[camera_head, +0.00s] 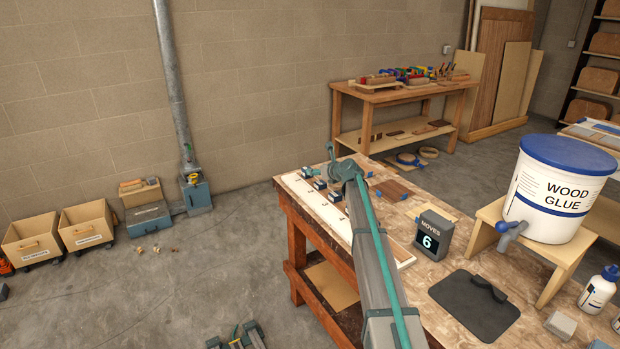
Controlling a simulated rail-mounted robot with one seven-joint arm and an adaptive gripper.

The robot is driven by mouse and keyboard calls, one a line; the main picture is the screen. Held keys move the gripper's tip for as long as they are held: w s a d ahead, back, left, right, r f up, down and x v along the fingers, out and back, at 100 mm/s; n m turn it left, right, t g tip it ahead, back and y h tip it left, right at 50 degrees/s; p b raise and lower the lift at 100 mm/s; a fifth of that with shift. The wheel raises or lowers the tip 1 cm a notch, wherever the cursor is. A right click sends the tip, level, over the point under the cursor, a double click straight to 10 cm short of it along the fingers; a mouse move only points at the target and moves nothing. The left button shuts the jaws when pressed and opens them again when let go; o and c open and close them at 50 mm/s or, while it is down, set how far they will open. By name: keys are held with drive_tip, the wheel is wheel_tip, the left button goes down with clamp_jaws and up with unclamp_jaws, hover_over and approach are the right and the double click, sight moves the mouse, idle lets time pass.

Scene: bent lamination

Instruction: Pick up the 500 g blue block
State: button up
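Several small dark blocks with bluish and pale faces (320,184) stand in a row along the pale board (321,210) at the workbench's left side. They are too small for me to read any weight, so I cannot tell which is the 500 g blue block. My grey arm with a teal stripe reaches from the bottom edge up over the bench. Its far end, with my gripper (334,168), is close to the right of these blocks. The fingers are too small and overlapped to tell whether they are open or hold anything.
A black display reading "MOVES 6" (434,236) stands on the bench. Right of it are a dark mat (473,306) and a wood glue bucket (556,190) on a wooden stand (556,249). A second table (357,92) with tools stands behind. Crates (33,240) sit at floor left.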

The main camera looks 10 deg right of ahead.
drive_tip(key=x, duration=0.4)
drive_tip(key=shift+w+a+p, duration=0.1)
drive_tip(key=shift+w+p, duration=0.15)
drive_tip(key=shift+p, duration=0.05)
drive_tip(key=shift+p+x, duration=0.5)
drive_tip(key=shift+x, duration=2.5)
drive_tip(key=shift+d, duration=0.2)
clamp_jaws()
